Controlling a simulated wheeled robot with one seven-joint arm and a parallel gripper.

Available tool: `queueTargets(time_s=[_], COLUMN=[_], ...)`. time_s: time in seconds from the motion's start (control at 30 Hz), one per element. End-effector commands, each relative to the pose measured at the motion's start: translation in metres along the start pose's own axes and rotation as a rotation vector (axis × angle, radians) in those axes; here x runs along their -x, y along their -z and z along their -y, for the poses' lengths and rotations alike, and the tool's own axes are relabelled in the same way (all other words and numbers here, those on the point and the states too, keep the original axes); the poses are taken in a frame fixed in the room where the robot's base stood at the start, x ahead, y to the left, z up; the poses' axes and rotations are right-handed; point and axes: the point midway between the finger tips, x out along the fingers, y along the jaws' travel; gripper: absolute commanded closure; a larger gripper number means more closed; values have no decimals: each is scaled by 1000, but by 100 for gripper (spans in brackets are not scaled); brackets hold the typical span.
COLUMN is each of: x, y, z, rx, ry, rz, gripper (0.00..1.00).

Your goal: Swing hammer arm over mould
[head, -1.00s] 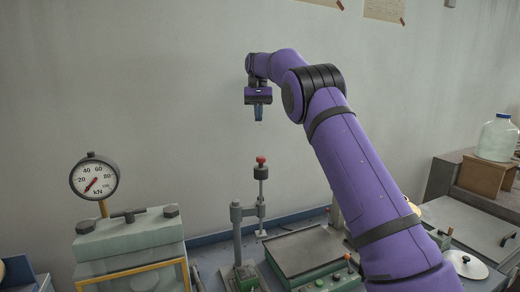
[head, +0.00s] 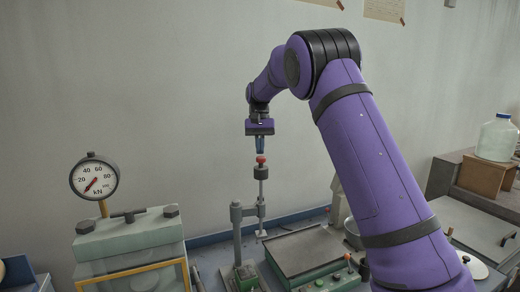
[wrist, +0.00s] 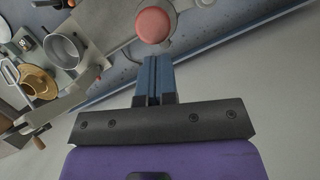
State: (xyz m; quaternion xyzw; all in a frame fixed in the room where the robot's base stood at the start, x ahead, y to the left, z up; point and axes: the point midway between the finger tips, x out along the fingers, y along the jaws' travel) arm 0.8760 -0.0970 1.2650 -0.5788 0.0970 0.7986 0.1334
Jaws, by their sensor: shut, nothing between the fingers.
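The hammer arm (head: 248,210) is a grey bracket on an upright post with a green base (head: 240,278). It carries a vertical rod topped by a red knob (head: 262,160). My gripper (head: 261,151) points down just above the knob, with its blue fingers shut and empty. In the wrist view the round knob (wrist: 153,25) lies just beyond the shut fingertips (wrist: 154,60). I cannot tell whether they touch it.
A press with a dial gauge (head: 95,179) stands to the left. A flat-topped green device (head: 308,250) is right of the post. A metal pot (wrist: 64,48) shows in the wrist view. The wall is close behind.

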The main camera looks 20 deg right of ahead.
Motion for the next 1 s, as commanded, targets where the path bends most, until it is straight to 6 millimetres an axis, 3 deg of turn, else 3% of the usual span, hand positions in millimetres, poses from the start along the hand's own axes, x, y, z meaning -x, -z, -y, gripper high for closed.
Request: queueTargets(time_s=[1.0], x=[-4], y=[-13], z=[-4], rx=[-74], ry=[25], rz=[-1], gripper=[100])
